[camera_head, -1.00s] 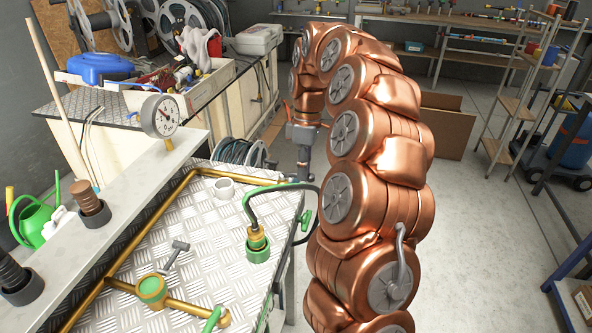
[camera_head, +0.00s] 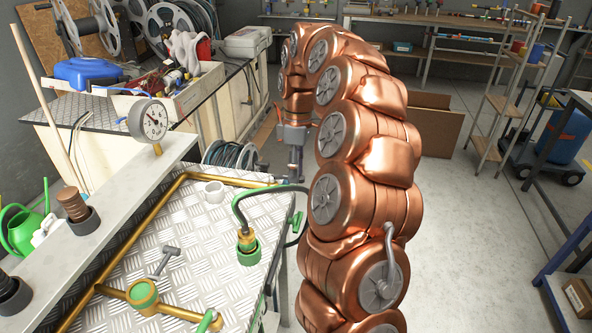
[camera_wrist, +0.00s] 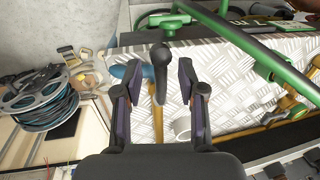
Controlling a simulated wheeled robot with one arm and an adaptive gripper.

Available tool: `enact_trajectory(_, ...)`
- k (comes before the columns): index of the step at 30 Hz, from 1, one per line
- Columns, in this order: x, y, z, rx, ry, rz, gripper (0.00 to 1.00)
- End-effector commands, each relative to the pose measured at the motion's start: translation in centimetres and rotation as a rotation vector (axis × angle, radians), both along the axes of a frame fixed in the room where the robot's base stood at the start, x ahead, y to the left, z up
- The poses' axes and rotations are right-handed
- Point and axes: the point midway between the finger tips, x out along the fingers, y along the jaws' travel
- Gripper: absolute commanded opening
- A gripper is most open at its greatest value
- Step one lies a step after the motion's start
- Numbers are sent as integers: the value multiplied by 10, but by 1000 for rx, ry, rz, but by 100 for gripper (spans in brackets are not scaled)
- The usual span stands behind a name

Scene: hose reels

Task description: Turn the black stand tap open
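A black lever (camera_wrist: 160,72) with a rounded end shows in the wrist view, which I take for the handle of the black stand tap. It stands over the end of a brass pipe (camera_wrist: 158,122). My gripper (camera_wrist: 157,75) is open, with one finger on each side of the lever; a gap shows on both sides, and I cannot tell any contact. In the head view my gripper (camera_head: 296,168) points down at the bench's far right corner, near the brass pipe's end. The black tap is not clearly visible there.
A pressure gauge (camera_head: 148,120) stands on the ledge behind. Hose reels (camera_wrist: 38,95) lie beyond.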

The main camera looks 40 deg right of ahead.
Motion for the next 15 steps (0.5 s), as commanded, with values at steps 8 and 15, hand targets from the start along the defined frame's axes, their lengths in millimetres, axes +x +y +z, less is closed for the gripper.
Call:
enact_trajectory(8,4,-4,26,-2,-2,-1,40)
enact_trajectory(15,8,-9,52,-2,-4,-2,40)
